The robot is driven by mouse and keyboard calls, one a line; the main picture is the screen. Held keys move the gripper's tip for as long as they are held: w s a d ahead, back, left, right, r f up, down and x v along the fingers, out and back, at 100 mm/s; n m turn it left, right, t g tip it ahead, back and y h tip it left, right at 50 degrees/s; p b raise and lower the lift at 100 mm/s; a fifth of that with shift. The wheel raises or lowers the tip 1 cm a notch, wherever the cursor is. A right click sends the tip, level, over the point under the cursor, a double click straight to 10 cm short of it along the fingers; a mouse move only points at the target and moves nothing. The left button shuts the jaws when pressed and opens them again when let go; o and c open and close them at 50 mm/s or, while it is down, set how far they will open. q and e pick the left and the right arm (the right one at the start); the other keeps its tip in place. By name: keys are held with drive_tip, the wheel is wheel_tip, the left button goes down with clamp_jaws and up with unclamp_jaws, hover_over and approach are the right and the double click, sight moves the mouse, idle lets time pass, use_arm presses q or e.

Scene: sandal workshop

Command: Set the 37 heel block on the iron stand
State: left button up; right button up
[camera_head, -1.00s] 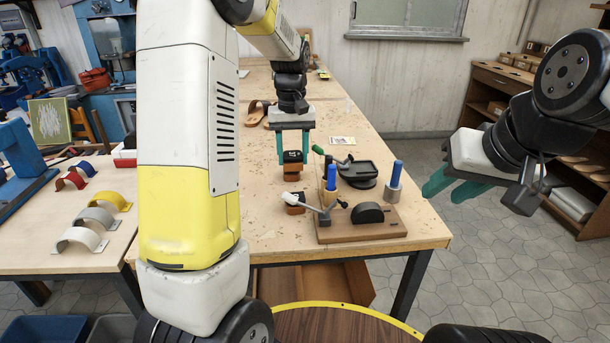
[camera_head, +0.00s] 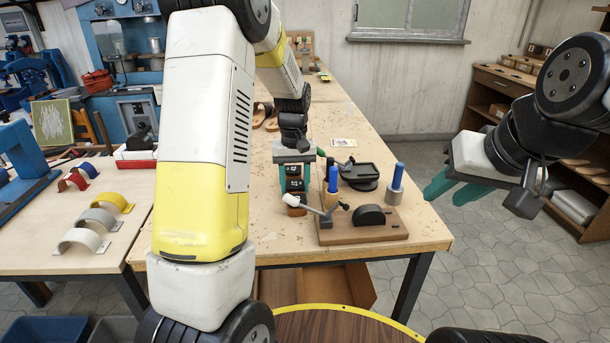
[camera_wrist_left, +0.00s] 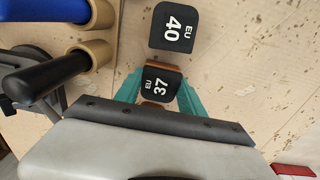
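The 37 heel block (camera_wrist_left: 160,83), black-topped with brown beneath, sits between the teal fingers of my left gripper (camera_wrist_left: 160,92) in the left wrist view. The fingers appear closed against its sides. The heel block marked 40 (camera_wrist_left: 174,28) lies just beyond it, apart. In the head view my left gripper (camera_head: 295,180) is low over the table, with dark labelled blocks showing between its fingers; whether the 37 block touches the table is unclear. A black flat-topped stand (camera_head: 359,174), apparently the iron stand, is to the right. My right gripper (camera_head: 455,187) is open and empty, off the table's right side.
Sandals (camera_head: 265,112) lie further back. Coloured arches (camera_head: 88,220) are on the left table. Bare tabletop shows near the front left.

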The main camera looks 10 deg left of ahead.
use_arm(q)
drive_tip(key=o, duration=0.4)
drive_tip(key=shift+c, duration=0.2)
wheel_tip(320, 180, up, 12)
drive_tip(key=s+d+r+m+t+h, duration=0.1)
drive_tip(key=s+r+m+t, duration=0.1)
drive_tip(key=s, duration=1)
drive_tip(key=s+d+r+m+t+h, duration=0.1)
drive_tip(key=s+r+t, duration=0.3)
drive_tip(key=s, duration=0.8)
drive_tip(key=shift+r+m, duration=0.2)
drive_tip(key=shift+m, duration=0.2)
drive_tip(key=shift+o, duration=0.4)
drive_tip(key=shift+s+d, duration=0.1)
